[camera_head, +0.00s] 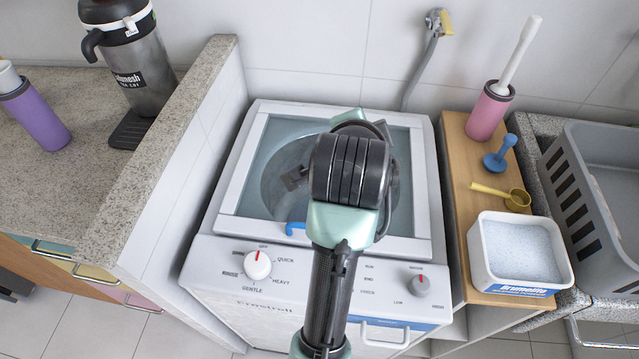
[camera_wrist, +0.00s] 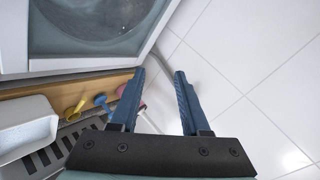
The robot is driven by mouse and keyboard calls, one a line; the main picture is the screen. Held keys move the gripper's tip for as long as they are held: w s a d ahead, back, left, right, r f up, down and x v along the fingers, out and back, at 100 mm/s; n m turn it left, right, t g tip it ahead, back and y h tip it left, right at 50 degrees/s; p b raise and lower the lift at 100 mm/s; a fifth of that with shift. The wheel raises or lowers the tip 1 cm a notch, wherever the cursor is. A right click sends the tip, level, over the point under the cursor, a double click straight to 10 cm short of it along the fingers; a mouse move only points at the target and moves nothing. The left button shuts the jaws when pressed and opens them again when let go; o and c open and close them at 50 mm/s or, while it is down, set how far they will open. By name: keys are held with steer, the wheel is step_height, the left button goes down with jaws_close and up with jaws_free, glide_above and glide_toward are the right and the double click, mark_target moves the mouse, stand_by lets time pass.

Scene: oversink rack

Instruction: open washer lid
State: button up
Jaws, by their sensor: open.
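The washer (camera_head: 230,285) stands in the middle of the head view. Its lid (camera_head: 233,229), a white frame around a grey see-through pane, lies flat and shut on top. A small blue piece (camera_head: 295,229), seemingly the lid's handle, shows at the front edge, partly hidden by my arm. My arm hides the middle of the lid and, in the head view, my gripper. In the wrist view, my gripper (camera_wrist: 160,73) has two blue fingers apart with nothing between them. The lid (camera_wrist: 95,64) is at upper left there, clear of the fingers.
A stone-topped partition (camera_head: 165,165) borders the washer at left. At right, a wooden shelf (camera_head: 455,190) holds a white tub (camera_head: 478,262), yellow scoop (camera_head: 517,199), blue plunger-like item (camera_head: 497,160) and pink brush holder (camera_head: 487,112). A tiled wall and hose (camera_head: 420,70) are behind.

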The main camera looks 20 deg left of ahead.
steer(key=s+a+f+m+g+h+p, duration=0.2)
steer(key=s+m+g+p, duration=0.45)
steer(key=s+p, duration=0.7)
steer(key=shift+n+g, duration=0.65)
steer(key=shift+g, duration=0.3)
steer(key=w+f, duration=0.1)
steer(key=f, duration=0.3)
steer(key=w+f+p, duration=0.1)
steer(key=f, duration=0.3)
steer(key=w+a+f, duration=0.1)
steer(key=w+f, duration=0.1)
steer(key=f, duration=0.2)
steer(key=shift+f, duration=0.3)
steer(key=shift+d, duration=0.1)
jaws_close()
steer(key=shift+s, duration=0.1)
